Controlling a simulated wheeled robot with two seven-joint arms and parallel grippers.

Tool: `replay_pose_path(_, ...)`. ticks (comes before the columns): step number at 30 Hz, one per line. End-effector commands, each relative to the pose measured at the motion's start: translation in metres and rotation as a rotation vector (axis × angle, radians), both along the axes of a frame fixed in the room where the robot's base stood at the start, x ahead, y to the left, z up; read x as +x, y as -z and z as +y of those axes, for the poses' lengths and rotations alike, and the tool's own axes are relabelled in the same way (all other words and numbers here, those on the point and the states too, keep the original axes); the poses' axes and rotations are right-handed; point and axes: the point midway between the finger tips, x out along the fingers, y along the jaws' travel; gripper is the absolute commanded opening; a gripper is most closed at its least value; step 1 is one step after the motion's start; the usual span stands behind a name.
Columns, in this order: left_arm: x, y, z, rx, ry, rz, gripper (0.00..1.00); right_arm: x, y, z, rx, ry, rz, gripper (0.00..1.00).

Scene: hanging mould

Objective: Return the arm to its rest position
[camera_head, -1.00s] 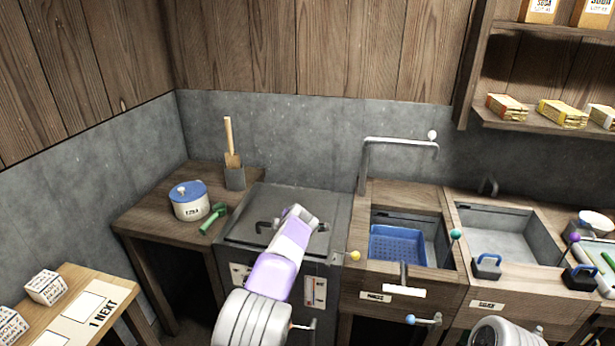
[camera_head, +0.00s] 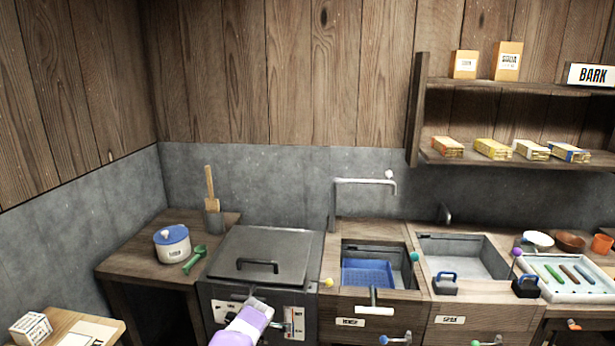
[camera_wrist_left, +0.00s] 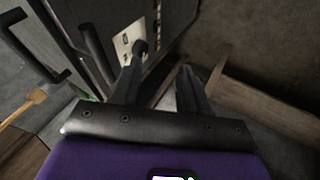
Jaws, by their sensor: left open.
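My left arm (camera_head: 243,326) shows as a purple and white link at the bottom of the head view, in front of the dark metal box (camera_head: 262,259) with its lid shut. The arm is low, below the lid handle (camera_head: 257,265). Its fingers cannot be made out in the head view. In the left wrist view my left gripper (camera_wrist_left: 163,65) has its two dark fingers apart with nothing between them. The box front with its pale label (camera_wrist_left: 130,38) is beyond the fingers. My right gripper is out of view.
A white pot with a blue lid (camera_head: 172,245), a green scoop (camera_head: 195,260) and a wooden-handled tool (camera_head: 211,190) are on the left table. Sinks with a blue basket (camera_head: 368,273) are right of the box. A table corner (camera_head: 70,328) is at lower left.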

Motion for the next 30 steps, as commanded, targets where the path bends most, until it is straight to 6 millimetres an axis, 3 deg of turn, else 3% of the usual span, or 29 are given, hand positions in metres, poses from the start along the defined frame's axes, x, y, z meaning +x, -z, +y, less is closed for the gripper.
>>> replay_pose_path(5, -0.044, 0.071, 0.010, -0.010, 0.152, 0.146, 0.44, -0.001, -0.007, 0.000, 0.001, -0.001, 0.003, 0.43)
replay_pose_path(8, -0.087, 0.119, 0.011, -0.030, 0.283, 0.242, 0.44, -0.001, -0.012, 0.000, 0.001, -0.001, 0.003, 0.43)
replay_pose_path(12, -0.169, 0.178, 0.000, -0.079, 0.509, 0.353, 0.44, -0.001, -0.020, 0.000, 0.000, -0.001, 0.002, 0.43)
replay_pose_path(15, -0.232, 0.202, -0.014, -0.117, 0.668, 0.399, 0.44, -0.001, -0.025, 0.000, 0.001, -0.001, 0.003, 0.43)
replay_pose_path(21, -0.346, 0.210, -0.046, -0.172, 0.957, 0.423, 0.44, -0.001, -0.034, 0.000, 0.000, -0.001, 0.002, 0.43)
replay_pose_path(24, -0.384, 0.202, -0.058, -0.182, 1.062, 0.414, 0.44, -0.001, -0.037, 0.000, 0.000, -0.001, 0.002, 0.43)
replay_pose_path(27, -0.406, 0.196, -0.065, -0.183, 1.131, 0.405, 0.44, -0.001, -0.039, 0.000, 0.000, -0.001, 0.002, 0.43)
replay_pose_path(30, -0.416, 0.193, -0.068, -0.181, 1.164, 0.399, 0.44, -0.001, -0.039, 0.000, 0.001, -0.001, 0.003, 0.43)
